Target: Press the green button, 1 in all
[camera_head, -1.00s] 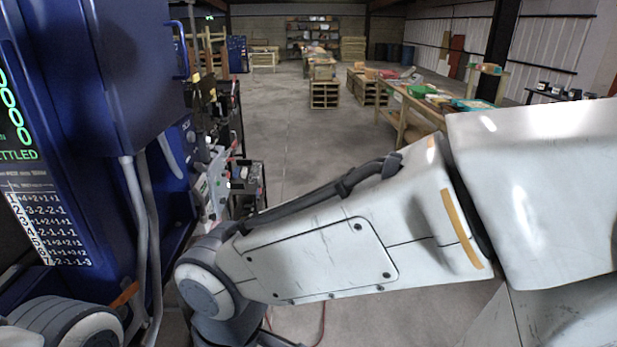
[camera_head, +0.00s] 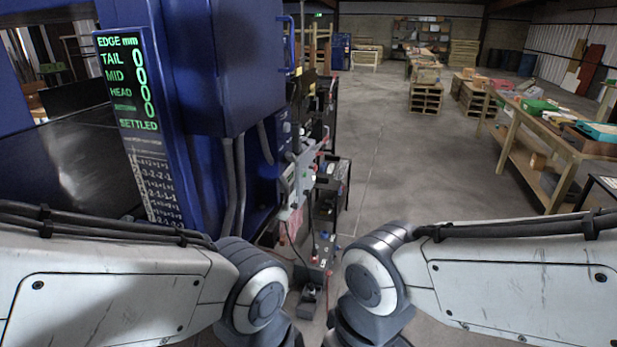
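I cannot make out a green button for certain. A grey control panel (camera_head: 291,183) with small, blurred fittings stands beside the blue machine (camera_head: 228,65), right of its conduits. A display (camera_head: 128,85) on the machine shows green text with EDGE mm, TAIL, MID, HEAD, zeros and SETTLED. My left arm comes in from the left and my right arm from the right, with their elbow joints close together at the bottom centre. Both grippers are below the picture, so their state is hidden.
A dark conveyor surface (camera_head: 80,165) lies at the left. Dark equipment and cables (camera_head: 325,190) stand beyond the panel. A wooden table (camera_head: 540,135) with boxes and trays is at the right. The grey floor (camera_head: 410,170) between is clear.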

